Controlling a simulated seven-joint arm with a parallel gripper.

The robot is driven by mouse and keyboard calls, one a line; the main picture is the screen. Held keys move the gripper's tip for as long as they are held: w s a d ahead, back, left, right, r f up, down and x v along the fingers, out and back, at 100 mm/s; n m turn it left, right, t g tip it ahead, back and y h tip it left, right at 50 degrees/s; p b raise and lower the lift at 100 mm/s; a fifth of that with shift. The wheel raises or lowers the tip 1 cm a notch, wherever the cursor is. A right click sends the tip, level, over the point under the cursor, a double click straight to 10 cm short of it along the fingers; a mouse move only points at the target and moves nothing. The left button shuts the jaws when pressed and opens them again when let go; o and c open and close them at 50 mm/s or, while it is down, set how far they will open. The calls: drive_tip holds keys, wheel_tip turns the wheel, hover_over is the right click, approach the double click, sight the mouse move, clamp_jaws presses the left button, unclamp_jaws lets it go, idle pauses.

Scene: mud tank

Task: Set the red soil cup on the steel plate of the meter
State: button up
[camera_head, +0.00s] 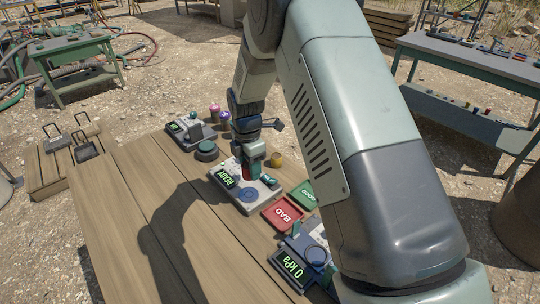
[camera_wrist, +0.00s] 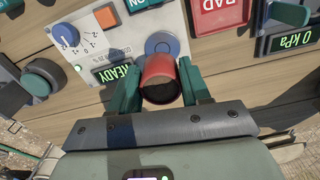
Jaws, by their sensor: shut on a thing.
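The red soil cup (camera_wrist: 157,64) is held between the two green fingers of my gripper (camera_wrist: 161,88) in the wrist view, with dark soil showing inside. In the head view a little of the red cup (camera_head: 247,173) shows below my gripper (camera_head: 250,167). The pale meter (camera_wrist: 98,50) has a lit READY screen (camera_wrist: 120,73), a blue knob and an orange button. Its round plate (camera_wrist: 163,45), a blue ring with a grey centre, lies just beyond the cup and looks uncovered. The plate also shows in the head view (camera_head: 249,195). I cannot tell how high the cup is.
A red BAD tray (camera_head: 284,213) and a green GOOD tray (camera_head: 304,195) lie right of the meter. A 0 kPa device (camera_head: 292,264) stands near the front. The table's left side is clear.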

drive_tip(key=shift+s+a+f, duration=0.1)
drive_tip(key=shift+s+a, duration=0.15)
drive_tip(key=shift+s, duration=0.05)
drive_tip(key=shift+f, duration=0.25)
hover_over(250, 194)
drive_tip(key=shift+w+f, duration=0.1)
drive_tip(key=shift+f, duration=2.2)
drive_tip(key=shift+f, duration=1.05)
drive_tip(key=o, duration=1.6)
drive_tip(key=shift+c, duration=0.2)
drive_tip(key=shift+r, duration=3.75)
